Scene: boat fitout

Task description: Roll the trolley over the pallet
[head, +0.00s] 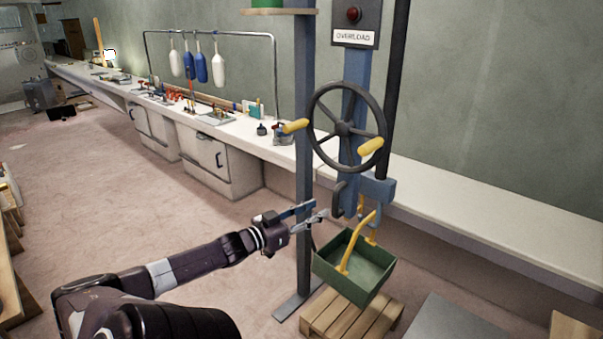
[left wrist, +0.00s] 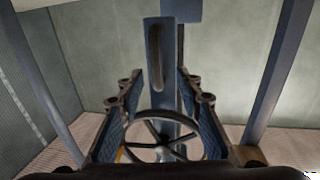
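The trolley appears to be the blue hoist column (head: 355,68) with a dark handwheel (head: 345,128) with yellow knobs and a dark C-shaped grab handle (head: 338,200) low on its left side. A green tray (head: 372,268) with a yellow bail hangs beneath it, tilted, over or near the wooden pallet (head: 345,318). My left gripper (head: 318,213) is open, just left of the grab handle, apart from it. In the left wrist view, the blue column (left wrist: 172,75), a dark handle (left wrist: 155,58) and the wheel (left wrist: 162,143) show beyond the spread fingers (left wrist: 160,110). My right gripper is out of view.
A grey upright post (head: 304,120) with a floor foot stands close beside my left gripper. A long white counter (head: 480,205) runs along the wall, with tools and hanging fenders (head: 201,68). A grey plate (head: 455,320) lies right of the pallet. The floor at left is mostly clear.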

